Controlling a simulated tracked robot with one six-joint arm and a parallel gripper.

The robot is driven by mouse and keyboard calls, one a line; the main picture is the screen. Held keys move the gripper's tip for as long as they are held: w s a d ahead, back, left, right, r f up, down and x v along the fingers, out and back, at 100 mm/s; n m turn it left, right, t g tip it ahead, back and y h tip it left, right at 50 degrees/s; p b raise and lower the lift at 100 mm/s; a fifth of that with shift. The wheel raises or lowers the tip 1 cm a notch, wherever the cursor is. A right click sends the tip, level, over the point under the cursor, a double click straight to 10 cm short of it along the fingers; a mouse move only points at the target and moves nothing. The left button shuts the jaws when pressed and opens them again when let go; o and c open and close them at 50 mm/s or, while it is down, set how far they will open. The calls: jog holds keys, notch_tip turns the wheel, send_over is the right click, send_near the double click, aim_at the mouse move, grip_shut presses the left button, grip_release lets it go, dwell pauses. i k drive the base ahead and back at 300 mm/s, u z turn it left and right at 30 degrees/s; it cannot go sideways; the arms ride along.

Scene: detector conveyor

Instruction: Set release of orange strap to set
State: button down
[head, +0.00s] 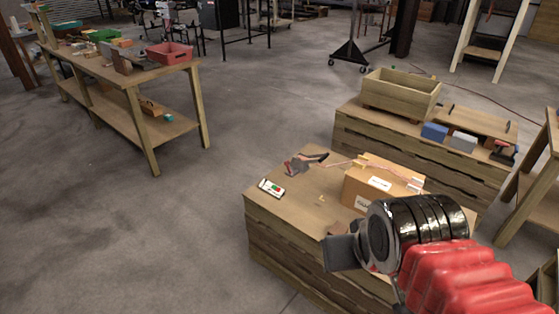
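A thin orange strap (347,163) runs across the top of a wooden crate stand (285,228) and over a cardboard box (411,183). At the strap's left end lies a grey metal piece with a dark red handle (306,162), which looks like its release. It is too small to tell the release's setting. My gripper (338,252) is in the front, at the lower right, nearer the camera than the box, and apart from the strap and release. Its grey finger shows from the side, so its opening is hidden. My wrist covers the box's lower right part.
A white control box with red and green buttons (271,188) lies on the stand's left side. Behind stands another wooden stand (407,152) with a wooden crate (400,105) and blue and grey blocks. A workbench (95,70) is at left. The floor between is clear.

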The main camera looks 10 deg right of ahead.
aim_at(286, 163)
jog(key=u, duration=0.6)
jog(key=i, duration=0.95)
jog(key=u, duration=0.95)
jog(key=i, duration=2.1)
jog(key=z, duration=1)
jog(key=i, duration=0.8)
jog(key=z, duration=0.55)
